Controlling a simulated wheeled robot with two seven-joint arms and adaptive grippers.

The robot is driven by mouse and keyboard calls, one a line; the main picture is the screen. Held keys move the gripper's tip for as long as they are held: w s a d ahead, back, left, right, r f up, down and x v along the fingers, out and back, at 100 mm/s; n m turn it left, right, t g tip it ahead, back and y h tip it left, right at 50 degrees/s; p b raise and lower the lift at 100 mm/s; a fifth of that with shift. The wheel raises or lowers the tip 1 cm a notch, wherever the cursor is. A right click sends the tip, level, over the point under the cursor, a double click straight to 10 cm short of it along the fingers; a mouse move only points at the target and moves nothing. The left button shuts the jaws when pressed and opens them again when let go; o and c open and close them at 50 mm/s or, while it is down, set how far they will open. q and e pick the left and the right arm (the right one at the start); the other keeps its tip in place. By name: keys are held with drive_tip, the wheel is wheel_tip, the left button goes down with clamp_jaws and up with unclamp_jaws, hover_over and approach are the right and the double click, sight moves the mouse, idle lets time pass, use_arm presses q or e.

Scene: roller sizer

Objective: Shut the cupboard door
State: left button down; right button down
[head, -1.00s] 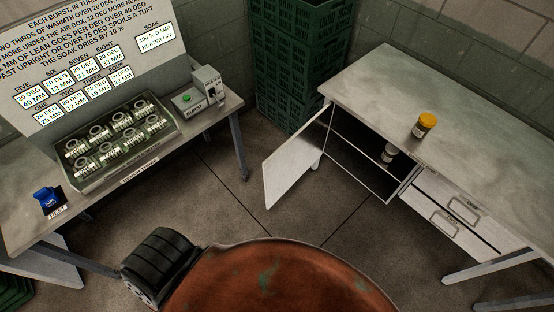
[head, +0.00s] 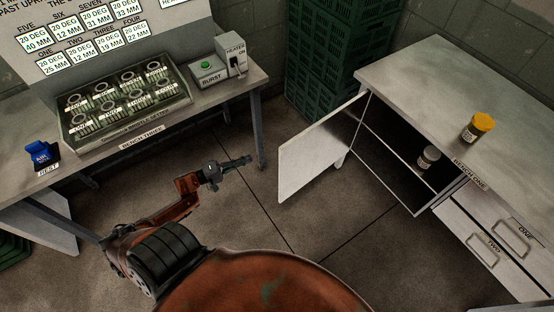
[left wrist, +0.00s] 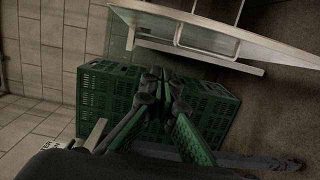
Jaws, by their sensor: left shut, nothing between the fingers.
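The cupboard door (head: 318,157) is a pale flat panel in the middle of the head view. It stands wide open, swung out to the left of the cupboard (head: 392,160) under bench one. My left gripper (head: 248,160) is shut and empty, to the left of the door and apart from it. In the left wrist view my left gripper (left wrist: 165,76) shows in front of green crates, with pale panels above; I cannot tell which of these is the door. My right gripper is not in view.
An orange-capped jar (head: 476,128) stands on bench one (head: 430,75); another jar (head: 428,157) is inside the cupboard. Green crates (head: 325,60) stand behind the door. Bench three (head: 150,140) is at left. The floor (head: 260,215) before the door is clear.

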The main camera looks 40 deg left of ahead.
use_arm(q)
drive_tip(key=w+d+b, duration=0.1)
drive_tip(key=w+d, duration=0.7)
drive_tip(key=shift+w+d+r+h+b, duration=0.15)
drive_tip(key=shift+w+r+h+b, duration=0.15)
drive_tip(key=shift+r+h, duration=0.15)
